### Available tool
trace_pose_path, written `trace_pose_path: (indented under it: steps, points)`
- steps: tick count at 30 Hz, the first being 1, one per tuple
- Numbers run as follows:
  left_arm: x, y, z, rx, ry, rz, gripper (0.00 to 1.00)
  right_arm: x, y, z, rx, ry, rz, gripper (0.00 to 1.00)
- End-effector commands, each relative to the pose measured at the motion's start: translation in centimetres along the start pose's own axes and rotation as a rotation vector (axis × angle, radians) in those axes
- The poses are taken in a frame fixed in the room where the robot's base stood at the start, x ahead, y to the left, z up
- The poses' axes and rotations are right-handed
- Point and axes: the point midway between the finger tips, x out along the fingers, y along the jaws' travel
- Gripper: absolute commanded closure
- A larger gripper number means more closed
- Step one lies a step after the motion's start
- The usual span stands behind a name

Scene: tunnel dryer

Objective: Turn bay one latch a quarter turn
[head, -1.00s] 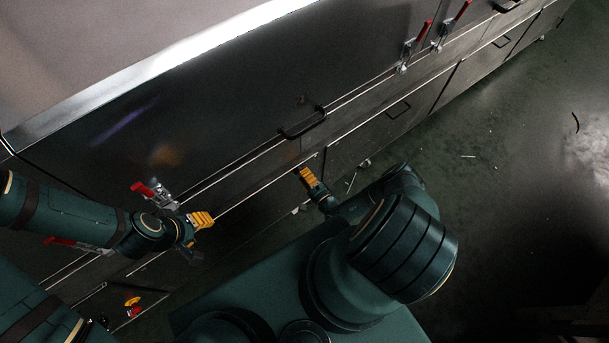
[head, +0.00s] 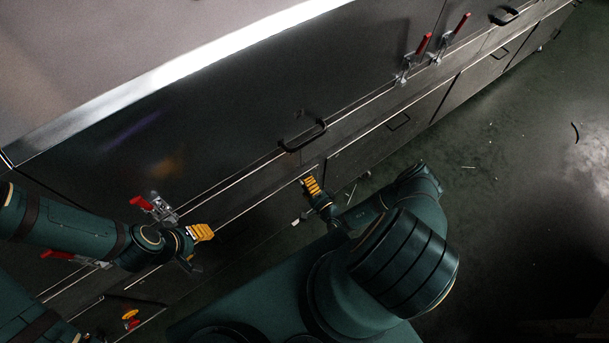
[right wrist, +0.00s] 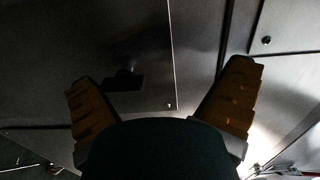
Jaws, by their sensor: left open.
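Several red-handled latches sit along the dryer's front in the head view. One latch (head: 157,206) is at the left, just above my left gripper; its red handle points up-left. A second red handle (head: 62,255) lies lower left, partly behind my left arm. Two more latches, one with a red handle (head: 423,46) and one further right (head: 460,26), stand at the upper right. I cannot tell which is bay one's. My left gripper (head: 196,246) is open beside the left latch, with no clear contact. My right gripper (head: 314,187) is open and empty; its spread fingers show in the right wrist view (right wrist: 160,105).
A black bar handle (head: 303,137) is on the dark panel between the latch pairs. A yellow and red button (head: 131,317) is at the lower left. The green floor (head: 510,160) on the right is mostly open, with small debris.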

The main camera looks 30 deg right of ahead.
Motion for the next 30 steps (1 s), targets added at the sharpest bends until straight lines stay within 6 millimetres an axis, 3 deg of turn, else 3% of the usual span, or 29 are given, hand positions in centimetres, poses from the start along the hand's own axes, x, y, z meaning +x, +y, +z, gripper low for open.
trace_pose_path:
  steps: [1, 3, 12, 30]
  points:
    - [-0.1, 0.1, 0.0, 0.000, 0.000, 0.000, 0.53, 0.6, -2.2, 0.0, 0.005, 0.001, -0.038, 0.24]
    - [-0.1, 0.1, 0.0, 0.000, 0.000, 0.000, 0.53, 0.7, -3.4, -0.1, 0.004, 0.001, -0.043, 0.24]
    - [-0.1, 0.1, 0.0, 0.000, 0.000, 0.000, 0.53, 0.8, -6.5, 0.1, 0.003, -0.005, -0.046, 0.24]
    - [-0.1, 0.0, 0.0, 0.000, 0.000, 0.000, 0.53, 0.4, -6.3, 0.0, 0.002, 0.000, -0.031, 0.24]
